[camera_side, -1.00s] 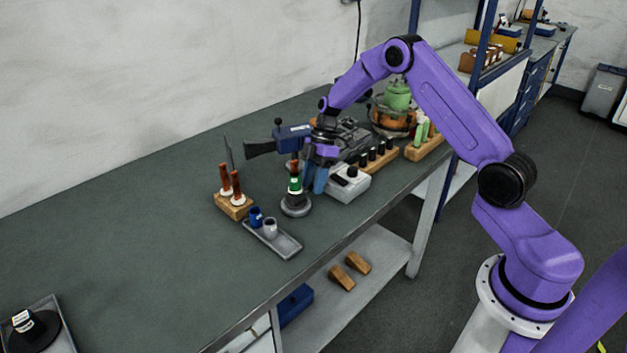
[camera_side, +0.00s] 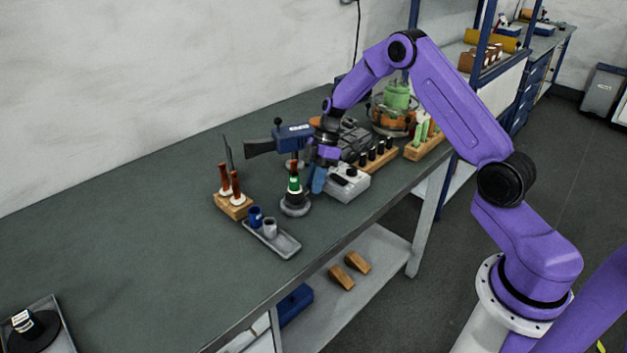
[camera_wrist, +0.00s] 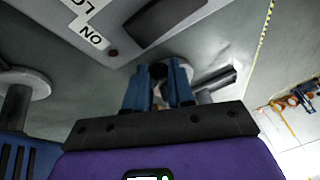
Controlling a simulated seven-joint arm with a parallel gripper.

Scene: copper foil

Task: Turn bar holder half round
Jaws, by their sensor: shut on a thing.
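The bar holder (camera_side: 294,198) stands upright on its round grey base on the bench, with a dark body, a green band and a copper-coloured top. My gripper (camera_side: 317,189) points down close at its right side in the side view. In the wrist view my blue fingers (camera_wrist: 158,98) are close together around something small, partly dark and pinkish, in front of a pale round disc. I take this to be part of the holder; the exact contact is hidden.
A grey control box (camera_side: 347,187) stands just right of my gripper. A blue-and-grey machine (camera_side: 292,137) is behind. The bench's left part is mostly clear.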

